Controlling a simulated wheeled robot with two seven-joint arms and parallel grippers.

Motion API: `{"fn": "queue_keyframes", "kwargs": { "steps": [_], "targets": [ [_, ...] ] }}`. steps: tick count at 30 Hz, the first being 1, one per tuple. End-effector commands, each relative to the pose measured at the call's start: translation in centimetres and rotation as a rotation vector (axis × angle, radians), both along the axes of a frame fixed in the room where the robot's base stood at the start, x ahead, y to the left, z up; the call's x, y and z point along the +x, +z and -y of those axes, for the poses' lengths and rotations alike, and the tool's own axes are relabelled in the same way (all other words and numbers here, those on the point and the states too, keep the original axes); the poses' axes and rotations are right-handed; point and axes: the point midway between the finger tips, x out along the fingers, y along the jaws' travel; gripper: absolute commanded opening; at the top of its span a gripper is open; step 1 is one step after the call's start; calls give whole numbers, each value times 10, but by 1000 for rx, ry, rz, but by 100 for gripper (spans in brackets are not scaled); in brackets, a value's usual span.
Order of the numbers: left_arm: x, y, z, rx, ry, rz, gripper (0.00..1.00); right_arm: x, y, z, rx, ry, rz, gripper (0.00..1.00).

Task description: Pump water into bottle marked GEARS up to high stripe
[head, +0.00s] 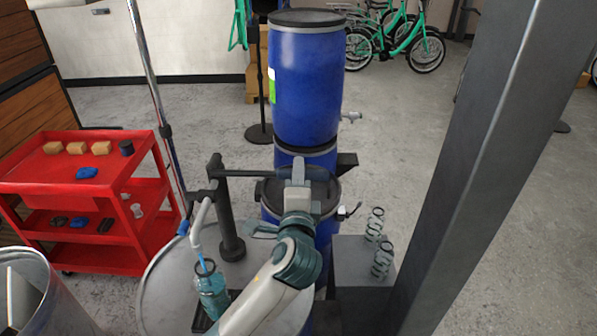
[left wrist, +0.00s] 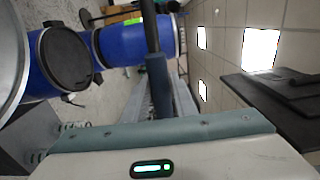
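A clear bluish bottle (head: 212,292) stands upright on a small dark tray (head: 203,322) on the grey drum top (head: 165,285). The curved light spout (head: 197,228) ends above the bottle's mouth, with a blue streak between them. The bottle's marking and stripes are not readable from here. The dark pump column (head: 229,215) stands behind it, with a dark handle bar (head: 252,173) reaching right. My left gripper (head: 297,180) is at the bar's right end, its fingers closed around it. The bar (left wrist: 149,25) also runs to the fingers in the left wrist view. My right gripper is not in view.
Blue barrels (head: 306,85) are stacked behind the gripper. A grey block (head: 360,270) with coiled springs is at right, beside a thick dark post (head: 475,150). A red cart (head: 85,185) is at left, and a metal bin (head: 45,295) at lower left.

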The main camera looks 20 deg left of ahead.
Motion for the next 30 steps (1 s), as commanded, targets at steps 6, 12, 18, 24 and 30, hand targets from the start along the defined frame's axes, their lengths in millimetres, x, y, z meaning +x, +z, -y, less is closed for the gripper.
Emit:
{"fn": "queue_keyframes", "kwargs": {
  "steps": [6,12,18,24,30],
  "targets": [
    [0,0,0,-1,0,0,40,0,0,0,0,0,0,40],
    [-1,0,0,-1,-1,0,40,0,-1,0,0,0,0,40],
    [-12,-2,4,-2,-2,1,40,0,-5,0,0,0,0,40],
    [-39,-3,12,-5,-3,1,40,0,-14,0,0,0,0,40],
    [-77,-3,23,-6,-3,1,40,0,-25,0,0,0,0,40]
  ]
}}
